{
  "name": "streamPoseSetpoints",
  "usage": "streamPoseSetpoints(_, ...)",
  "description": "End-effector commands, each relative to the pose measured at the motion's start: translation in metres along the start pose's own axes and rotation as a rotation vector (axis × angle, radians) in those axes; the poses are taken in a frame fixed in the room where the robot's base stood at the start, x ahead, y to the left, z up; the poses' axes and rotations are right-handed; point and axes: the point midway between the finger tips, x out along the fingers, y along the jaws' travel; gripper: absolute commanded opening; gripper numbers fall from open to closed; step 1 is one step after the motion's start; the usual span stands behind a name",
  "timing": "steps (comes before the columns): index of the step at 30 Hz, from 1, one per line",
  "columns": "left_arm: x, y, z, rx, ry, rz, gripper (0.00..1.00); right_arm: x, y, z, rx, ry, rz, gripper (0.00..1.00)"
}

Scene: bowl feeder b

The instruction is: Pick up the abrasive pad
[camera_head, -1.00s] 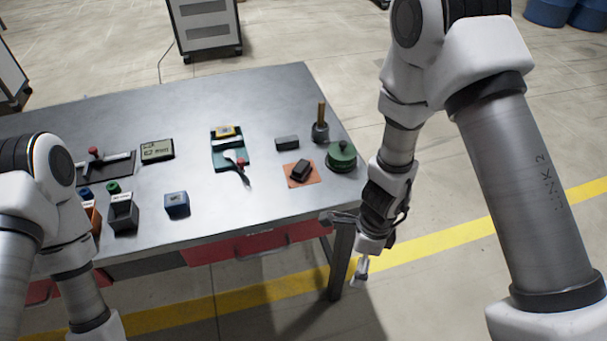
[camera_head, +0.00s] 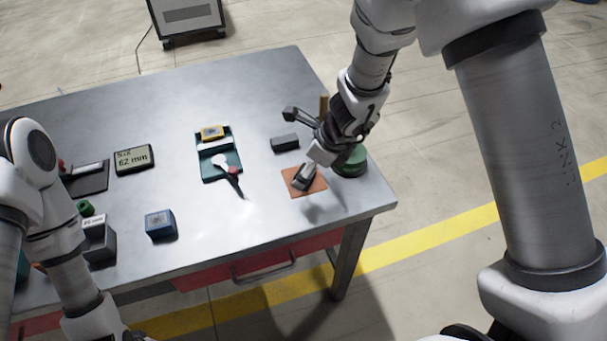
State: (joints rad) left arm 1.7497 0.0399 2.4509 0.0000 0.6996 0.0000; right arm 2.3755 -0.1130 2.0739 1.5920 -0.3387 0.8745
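A flat orange square (camera_head: 317,184) lies near the right front of the table. In the earlier picture a dark block sat on it; now my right gripper (camera_head: 304,179) largely covers that block. I cannot tell for certain which of the two is the abrasive pad. My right gripper points down over the square, its fingertips at or just above the block. Whether the fingers are apart or touch the block is unclear. My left arm comes in at the left front; its gripper is out of view.
A dark grey block (camera_head: 285,143) lies just behind the square. A green round object (camera_head: 352,163) stands close on the right, partly behind my gripper. A teal tray (camera_head: 209,172), a red-and-black tool (camera_head: 234,180), a blue box (camera_head: 160,225) and a display (camera_head: 134,159) are left.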

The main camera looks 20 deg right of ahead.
Motion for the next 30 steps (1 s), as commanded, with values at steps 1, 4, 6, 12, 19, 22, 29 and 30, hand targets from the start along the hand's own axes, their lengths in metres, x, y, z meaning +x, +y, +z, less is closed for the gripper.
streamPoseSetpoints(1, -0.001, 0.000, 0.000, 0.000, 0.001, 0.000, 0.00, 0.010, -0.002, 0.000, 0.000, 0.003, 0.002, 0.92)
streamPoseSetpoints(4, 0.004, 0.000, -0.001, 0.000, 0.002, 0.000, 0.00, 0.027, -0.002, 0.000, 0.001, 0.002, 0.002, 0.92)
streamPoseSetpoints(6, 0.004, 0.000, -0.001, 0.000, 0.002, 0.000, 0.00, 0.031, -0.002, 0.000, -0.001, 0.001, 0.001, 0.92)
streamPoseSetpoints(12, 0.003, 0.000, -0.001, 0.000, 0.001, 0.000, 0.00, 0.031, -0.002, 0.001, -0.001, 0.001, 0.000, 0.88)
streamPoseSetpoints(19, 0.003, 0.000, -0.001, 0.000, 0.002, 0.000, 0.00, 0.031, -0.002, 0.000, 0.000, 0.002, 0.001, 0.26)
streamPoseSetpoints(22, 0.004, 0.000, -0.001, 0.000, 0.002, 0.000, 0.00, 0.031, -0.002, 0.000, 0.000, 0.002, 0.001, 0.26)
streamPoseSetpoints(29, 0.003, 0.000, -0.001, 0.000, 0.002, 0.000, 0.00, 0.031, -0.002, -0.001, 0.000, 0.004, 0.002, 0.26)
streamPoseSetpoints(30, 0.002, 0.000, -0.001, 0.000, 0.002, 0.000, 0.00, 0.030, -0.002, 0.000, 0.000, 0.004, 0.002, 0.26)
